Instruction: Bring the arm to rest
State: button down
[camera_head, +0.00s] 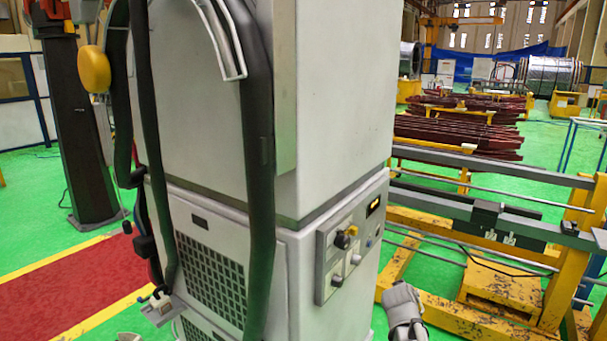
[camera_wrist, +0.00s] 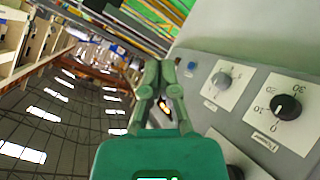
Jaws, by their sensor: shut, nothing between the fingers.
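My gripper (camera_wrist: 160,72) shows in the wrist view, its green fingers drawn together with nothing between them. It is in front of and beside a grey control panel (camera_wrist: 250,75), apart from it as far as I can tell. The panel carries a black dial (camera_wrist: 286,106) with a number scale, a grey knob (camera_wrist: 222,80) and a small blue button (camera_wrist: 192,65). The wrist view is turned over, with the hall roof at lower left. In the head view I cannot make out my gripper's fingers.
A tall white cabinet (camera_head: 330,100) stands close in the head view, with the control panel (camera_head: 350,240) on its side. Thick black hoses (camera_head: 257,200) hang down its front. A yellow steel frame (camera_head: 480,290) stands at right. Green floor (camera_head: 40,210) is open at left.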

jog(key=s+a+f+m+g+y, duration=0.1)
jog(key=s+a+f+g, duration=0.3)
jog(key=s, duration=0.5)
jog(key=s+a+f+g+y, duration=0.4)
jog(key=s+a+g, duration=0.2)
jog(key=s+a, duration=0.3)
jog(key=shift+f+m+y, duration=0.2)
jog(key=shift+m+y, duration=0.1)
jog(key=shift+m, duration=0.1)
jog(key=c, duration=1.3)
grip_release()
jog(key=shift+c, duration=0.2)
